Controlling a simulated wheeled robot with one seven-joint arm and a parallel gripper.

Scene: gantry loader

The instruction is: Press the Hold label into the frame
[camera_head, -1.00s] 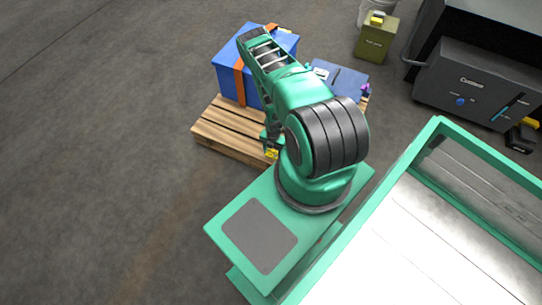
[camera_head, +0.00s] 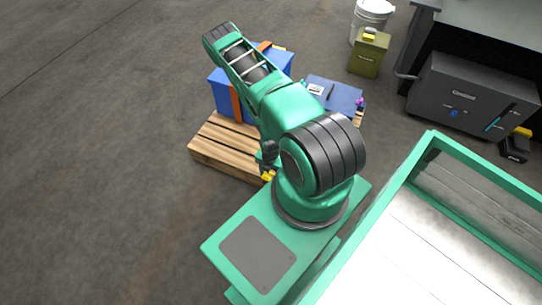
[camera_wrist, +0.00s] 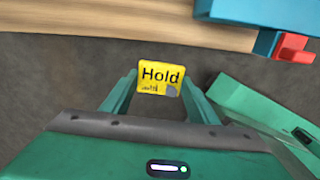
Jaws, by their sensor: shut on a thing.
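The yellow Hold label (camera_wrist: 160,77) is upright between the two green fingers of my gripper (camera_wrist: 158,84) in the wrist view. The fingers are shut on it at its left and right edges, and its printed face shows. A pallet edge lies beyond it, with bare floor between in the picture. In the head view a bit of yellow (camera_head: 267,176) shows low beside my arm, near the pallet's front edge; my arm hides most of the gripper there. I cannot make out the frame for the label in either view.
A wooden pallet (camera_head: 225,150) carries a blue box with an orange strap (camera_head: 223,96) and a flatter blue case (camera_head: 343,97). A blue part with a red piece (camera_wrist: 294,47) shows top right in the wrist view. An olive can (camera_head: 368,57) and white bucket (camera_head: 372,14) stand behind.

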